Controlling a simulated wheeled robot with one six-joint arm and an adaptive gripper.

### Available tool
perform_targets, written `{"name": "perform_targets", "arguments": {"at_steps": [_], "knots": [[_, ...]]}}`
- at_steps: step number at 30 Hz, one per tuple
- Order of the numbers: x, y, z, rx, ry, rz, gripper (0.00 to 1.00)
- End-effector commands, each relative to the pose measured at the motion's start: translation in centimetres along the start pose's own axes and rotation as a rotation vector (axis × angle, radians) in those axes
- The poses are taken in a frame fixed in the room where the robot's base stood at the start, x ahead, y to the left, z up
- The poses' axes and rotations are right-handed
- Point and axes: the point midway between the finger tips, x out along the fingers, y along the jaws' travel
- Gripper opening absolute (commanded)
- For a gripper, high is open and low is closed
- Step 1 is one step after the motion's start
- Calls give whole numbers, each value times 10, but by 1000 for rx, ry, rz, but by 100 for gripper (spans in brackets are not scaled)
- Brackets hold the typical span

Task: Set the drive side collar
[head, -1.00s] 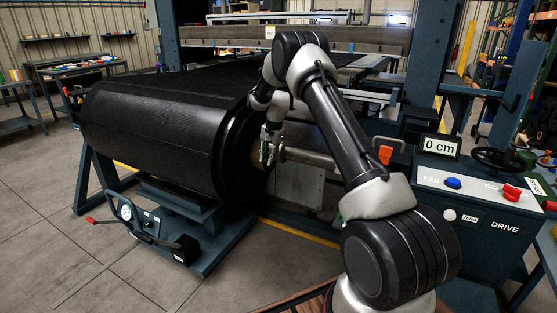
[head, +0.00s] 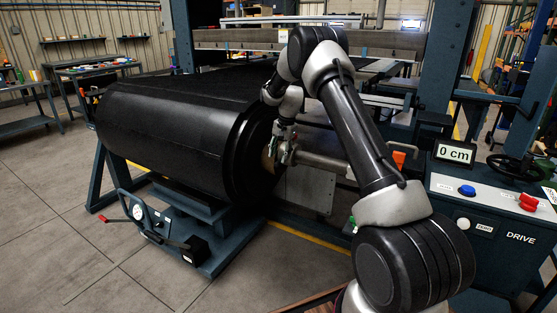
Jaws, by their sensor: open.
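A large black belt roll (head: 180,130) lies on its cradle at left centre in the head view. A grey metal shaft (head: 322,163) runs out of its right end towards the drive stand. My gripper (head: 279,154) is at the roll's right end, where the shaft comes out, with its open fingers close to a small metal part there. That part may be the collar, but it is too small and too covered by the gripper to tell. I cannot tell whether the fingers touch it. The drive console (head: 490,200) is marked DRIVE, and its display (head: 455,154) reads 0 cm.
The console carries a blue button (head: 467,190), a red knob (head: 529,202) and a black handwheel (head: 514,167). An orange part (head: 399,159) is beside the shaft's right end. Floor at lower left is clear.

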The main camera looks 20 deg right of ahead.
Motion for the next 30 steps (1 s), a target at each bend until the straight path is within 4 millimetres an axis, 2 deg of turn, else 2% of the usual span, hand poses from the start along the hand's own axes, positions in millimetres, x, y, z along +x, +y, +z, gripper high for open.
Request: {"name": "perform_targets", "arguments": {"at_steps": [1, 6, 12, 17, 30], "knots": [[-14, -1, -1, 0, 3, -3, 43], [-52, -1, 0, -1, 3, -3, 43], [-79, -1, 0, -1, 2, -2, 43], [-87, -1, 0, -1, 1, -1, 43], [-86, -1, 0, -6, 1, -1, 43]]}}
